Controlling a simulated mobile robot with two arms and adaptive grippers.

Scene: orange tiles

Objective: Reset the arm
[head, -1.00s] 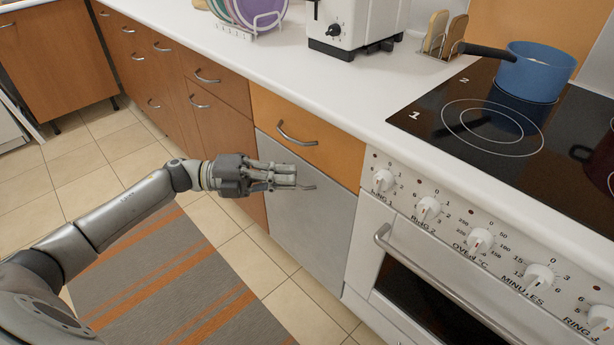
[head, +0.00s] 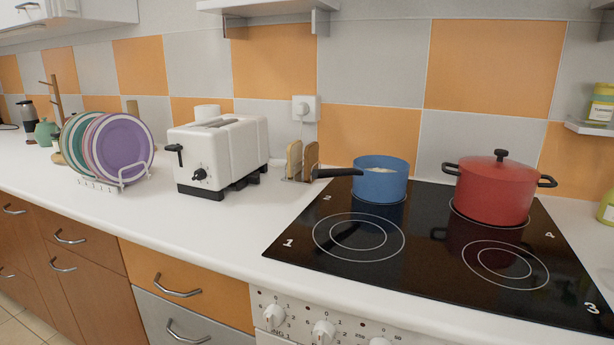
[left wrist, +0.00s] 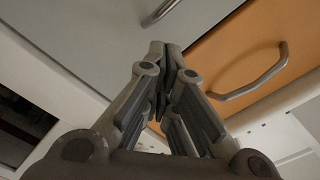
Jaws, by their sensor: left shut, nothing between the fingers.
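My left gripper (left wrist: 166,75) shows only in the left wrist view. Its fingers are together and hold nothing. Behind it in that view are a grey drawer or door front (left wrist: 85,40) and an orange drawer front (left wrist: 245,60) with a curved metal handle (left wrist: 252,85). The gripper looks apart from this handle, though the exact gap cannot be told. Neither arm shows in the head view. My right gripper is in no frame.
The white worktop (head: 235,215) holds a toaster (head: 218,155), a rack of plates (head: 122,150) and toast slices (head: 300,160). A blue saucepan (head: 380,180) and a red pot (head: 496,190) stand on the black hob (head: 420,240). Drawer handles (head: 178,290) stick out below the worktop.

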